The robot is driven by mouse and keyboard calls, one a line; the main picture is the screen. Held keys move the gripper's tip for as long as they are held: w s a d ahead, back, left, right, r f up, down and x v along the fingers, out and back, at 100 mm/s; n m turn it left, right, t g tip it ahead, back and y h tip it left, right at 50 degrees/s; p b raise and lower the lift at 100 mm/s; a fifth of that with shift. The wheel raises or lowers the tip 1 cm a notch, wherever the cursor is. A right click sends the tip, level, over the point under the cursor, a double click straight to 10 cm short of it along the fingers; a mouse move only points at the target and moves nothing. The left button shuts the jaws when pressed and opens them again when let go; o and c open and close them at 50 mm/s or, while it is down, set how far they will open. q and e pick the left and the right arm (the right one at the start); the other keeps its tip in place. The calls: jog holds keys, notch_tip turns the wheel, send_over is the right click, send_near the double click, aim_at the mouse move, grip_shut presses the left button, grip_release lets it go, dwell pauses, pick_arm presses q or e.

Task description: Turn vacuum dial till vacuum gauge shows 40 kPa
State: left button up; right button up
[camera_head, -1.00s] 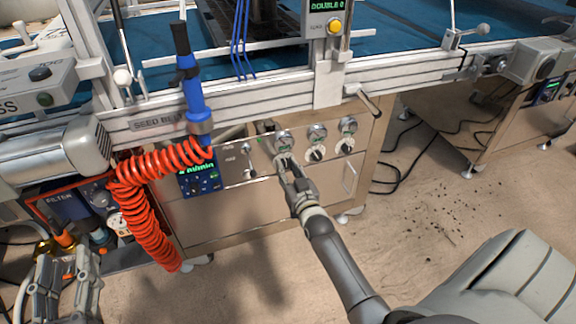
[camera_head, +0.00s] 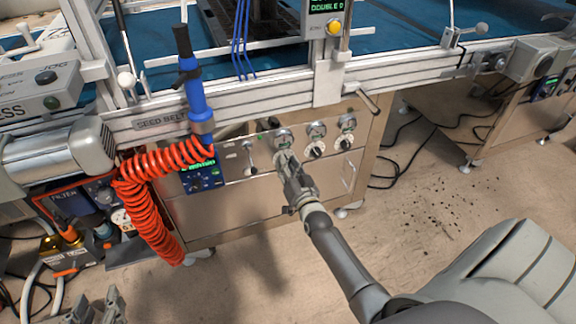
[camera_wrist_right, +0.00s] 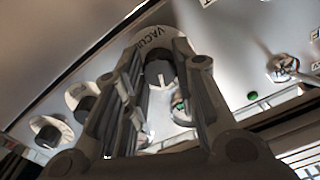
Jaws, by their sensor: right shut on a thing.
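The vacuum dial (camera_wrist_right: 158,74) is a dark knob on a pale round plate lettered "VACU…" in the right wrist view. My right gripper (camera_wrist_right: 160,88) is shut on this dial, with one finger on each side. In the head view, my right gripper (camera_head: 284,163) reaches the front panel and covers most of the dial. The vacuum gauge (camera_head: 283,137) is the small round gauge just above it; its reading is too small to make out. My left gripper (camera_head: 97,303) is at the bottom left edge, open and empty, away from the panel.
Two similar dials (camera_head: 316,151) (camera_head: 343,144) with gauges above stand to the right. A toggle lever (camera_head: 250,165) and a blue display box (camera_head: 202,177) are to the left. A red coiled hose (camera_head: 143,205) hangs further left.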

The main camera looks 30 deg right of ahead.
jog(key=o, duration=1)
jog(key=shift+o, duration=0.2)
jog(key=shift+s, duration=0.15)
jog(key=v, duration=1.1)
jog(key=shift+s+a, duration=0.2)
jog(key=shift+s, duration=0.15)
